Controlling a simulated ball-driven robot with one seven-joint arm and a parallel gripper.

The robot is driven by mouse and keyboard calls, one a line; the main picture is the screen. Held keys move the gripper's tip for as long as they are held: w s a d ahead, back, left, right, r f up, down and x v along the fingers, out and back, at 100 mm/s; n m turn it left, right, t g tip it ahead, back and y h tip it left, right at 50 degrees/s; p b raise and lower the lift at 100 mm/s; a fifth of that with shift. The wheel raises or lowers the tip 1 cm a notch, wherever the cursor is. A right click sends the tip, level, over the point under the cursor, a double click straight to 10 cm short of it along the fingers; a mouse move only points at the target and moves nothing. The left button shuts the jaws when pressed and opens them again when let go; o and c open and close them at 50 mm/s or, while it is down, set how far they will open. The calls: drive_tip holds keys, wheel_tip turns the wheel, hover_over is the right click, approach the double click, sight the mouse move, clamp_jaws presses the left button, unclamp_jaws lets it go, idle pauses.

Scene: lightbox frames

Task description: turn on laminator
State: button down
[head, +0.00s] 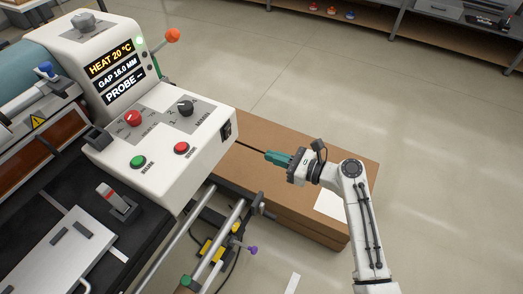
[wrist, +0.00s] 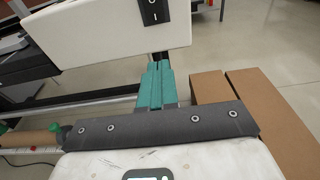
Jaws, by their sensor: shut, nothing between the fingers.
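The laminator (head: 165,150) is a large white machine at the left of the head view. Its display (head: 115,70) is lit and reads HEAT 20 °C, GAP about 15 MM and PROBE with dashes. Its sloped panel has a red knob (head: 132,118), a black knob (head: 185,107), a green button (head: 138,162) and a red button (head: 181,148). A black rocker switch (head: 227,130) sits on its right end face; it shows at the top of the wrist view (wrist: 154,10). My gripper (head: 268,156) has teal fingers, shut and empty, apart from the switch, below and right of it. The fingertips (wrist: 158,66) point toward the machine.
A cardboard box (head: 300,165) with a white sheet (head: 331,205) lies below my arm. Metal rails (head: 215,235) and purple and green knobs run under the machine's front. An orange-ball lever (head: 172,36) stands behind the display. Open floor lies to the right.

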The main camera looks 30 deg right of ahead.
drive_tip(key=shift+f+v, duration=0.25)
drive_tip(key=shift+v, duration=0.8)
drive_tip(key=s+a+f+n+g+h, duration=0.2)
drive_tip(key=s+f+n+g, duration=0.2)
drive_tip(key=s+n, duration=0.35)
drive_tip(key=s+a+f+n+g+h, duration=0.1)
drive_tip(key=s+a+f+n+g, duration=0.1)
drive_tip(key=s+f+n+g, duration=0.4)
drive_tip(key=s+d+r+n+g+h, duration=0.1)
drive_tip(key=s+d+r+n+h, duration=0.1)
drive_tip(key=s+n, duration=0.5)
drive_tip(key=s+d+r+n+g+h, duration=0.1)
drive_tip(key=s+d+n+h, duration=0.3)
drive_tip(key=s+n, duration=0.4)
drive_tip(key=shift+s+r+h, duration=0.5)
drive_tip(key=shift+s+r, duration=0.2)
drive_tip(key=shift+r, duration=0.05)
drive_tip(key=shift+d, duration=0.1)
